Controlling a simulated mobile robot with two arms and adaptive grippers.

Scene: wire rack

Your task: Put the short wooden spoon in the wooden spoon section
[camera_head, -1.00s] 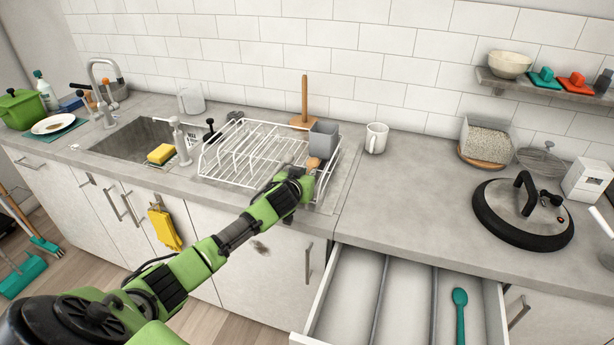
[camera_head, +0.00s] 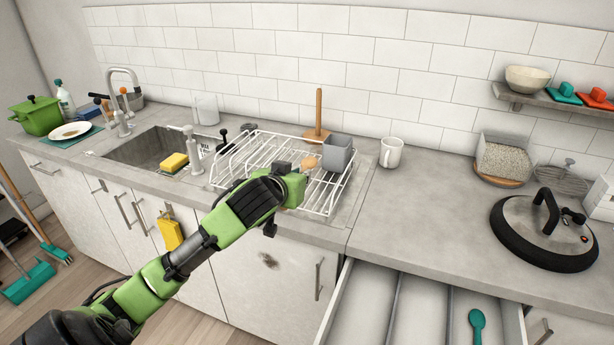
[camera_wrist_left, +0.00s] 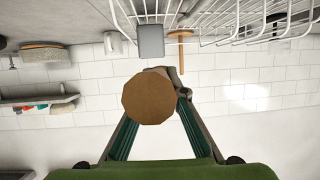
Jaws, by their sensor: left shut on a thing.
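My left gripper (camera_head: 292,172) is shut on a wooden spoon (camera_head: 307,162) and holds it over the front right of the white wire rack (camera_head: 228,182). In the left wrist view the spoon (camera_wrist_left: 148,98) shows end-on as a round brown face between the fingers of the left gripper (camera_wrist_left: 160,90), hiding part of them. The grey cup (camera_head: 337,155) is at the rack's right end, just right of the spoon. An open drawer (camera_head: 335,312) with long compartments is at the bottom right; a teal spoon (camera_head: 477,322) lies in its right compartment. My right gripper is not in view.
A black-rimmed lid (camera_head: 543,232) lies on the right counter. The sink (camera_head: 155,148) is left. The counter between mug and lid is clear.

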